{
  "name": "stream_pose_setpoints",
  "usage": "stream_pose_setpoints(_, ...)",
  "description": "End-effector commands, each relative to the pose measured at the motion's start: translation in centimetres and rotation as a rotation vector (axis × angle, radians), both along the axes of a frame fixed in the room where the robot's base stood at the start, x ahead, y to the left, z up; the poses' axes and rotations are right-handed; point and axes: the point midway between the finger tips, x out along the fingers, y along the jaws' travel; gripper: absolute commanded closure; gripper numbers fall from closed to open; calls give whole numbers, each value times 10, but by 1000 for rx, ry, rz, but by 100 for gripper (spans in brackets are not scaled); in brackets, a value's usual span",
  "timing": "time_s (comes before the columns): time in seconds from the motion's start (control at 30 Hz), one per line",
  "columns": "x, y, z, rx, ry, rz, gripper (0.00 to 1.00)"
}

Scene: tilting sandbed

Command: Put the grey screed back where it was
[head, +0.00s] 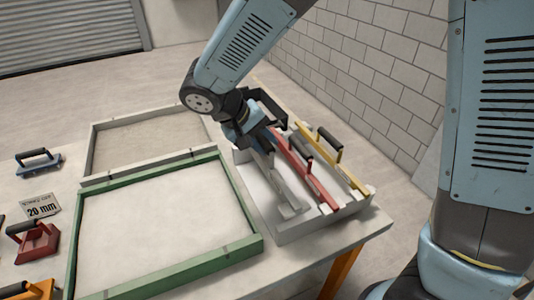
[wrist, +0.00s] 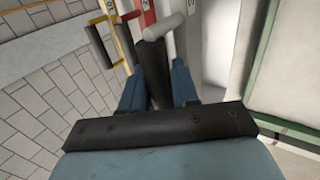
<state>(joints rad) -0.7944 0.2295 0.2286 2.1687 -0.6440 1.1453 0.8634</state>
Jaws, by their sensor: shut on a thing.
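The grey screed (head: 280,187) is a long light bar at the left side of the grey tray (head: 318,222), left of the red screed (head: 312,180) and roughly parallel to it. My gripper (head: 262,141) is shut on the grey screed's dark handle, which shows between the fingers in the wrist view (wrist: 153,75). Whether the bar rests on the tray floor or hangs just above it I cannot tell. The yellow screed (head: 343,172) lies at the tray's right side. The arm hides the far end of the grey bar.
A green frame (head: 168,270) with pale sand stands left of the tray, and a grey frame (head: 100,127) stands behind it. A "20 mm" card (head: 40,206), a blue float (head: 38,162) and a red float (head: 33,242) lie at the far left. A block wall (head: 380,85) rises at right.

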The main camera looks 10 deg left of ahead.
Motion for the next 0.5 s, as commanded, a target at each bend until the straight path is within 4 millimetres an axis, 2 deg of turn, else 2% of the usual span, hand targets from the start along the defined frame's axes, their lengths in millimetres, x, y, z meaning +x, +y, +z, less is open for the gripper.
stream_pose_setpoints(0.33,12,-9,-19,-2,1,-1,100)
stream_pose_setpoints(0.5,13,-9,-42,-2,1,1,100)
